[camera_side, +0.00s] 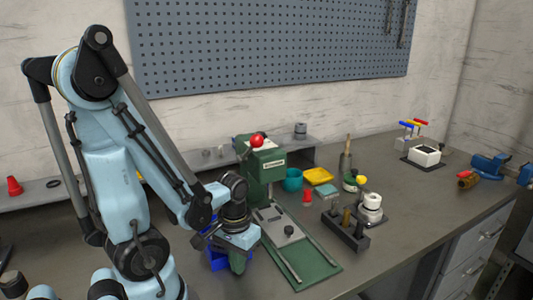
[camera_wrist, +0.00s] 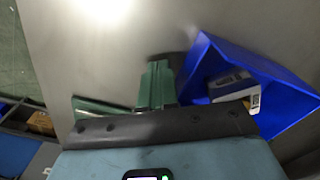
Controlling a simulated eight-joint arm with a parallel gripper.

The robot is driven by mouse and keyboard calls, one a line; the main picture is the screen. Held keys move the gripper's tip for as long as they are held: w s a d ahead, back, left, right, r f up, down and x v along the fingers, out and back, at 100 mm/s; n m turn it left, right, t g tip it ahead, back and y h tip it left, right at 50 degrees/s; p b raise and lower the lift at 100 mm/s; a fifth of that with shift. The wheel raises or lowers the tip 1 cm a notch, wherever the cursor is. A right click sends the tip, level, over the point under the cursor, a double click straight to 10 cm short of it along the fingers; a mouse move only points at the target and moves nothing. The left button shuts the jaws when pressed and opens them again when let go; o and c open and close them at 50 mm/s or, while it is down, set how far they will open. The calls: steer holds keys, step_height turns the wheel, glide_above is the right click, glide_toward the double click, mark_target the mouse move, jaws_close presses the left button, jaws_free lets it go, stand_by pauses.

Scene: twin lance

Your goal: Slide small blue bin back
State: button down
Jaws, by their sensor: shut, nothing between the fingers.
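The small blue bin (camera_side: 217,257) sits on the bench in the side view, partly hidden behind my wrist and fingers. In the wrist view the blue bin (camera_wrist: 283,100) is at the right, turned at an angle, with a small blue and white box (camera_wrist: 234,86) inside it. My gripper (camera_side: 240,262) points down just beside the bin, its green fingers shut and empty. In the wrist view the gripper (camera_wrist: 156,84) is left of the bin's near corner. I cannot tell whether the fingers touch the bin wall.
A green press (camera_side: 262,163) with a red knob and a green base plate (camera_side: 318,268) stands right of the bin. A dark tool block (camera_side: 346,231) is farther right. In the wrist view, bare grey bench lies beyond the fingers.

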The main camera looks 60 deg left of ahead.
steer(key=shift+a, duration=0.1)
steer(key=shift+a, duration=0.95)
steer(key=shift+a, duration=0.1)
steer(key=shift+s+a, duration=0.1)
steer(key=shift+a, duration=0.8)
steer(key=shift+a, duration=0.15)
steer(key=shift+a, duration=0.85)
steer(key=shift+a, duration=0.15)
steer(key=shift+s+a, duration=0.1)
steer(key=shift+a, duration=0.75)
steer(key=shift+a, duration=0.1)
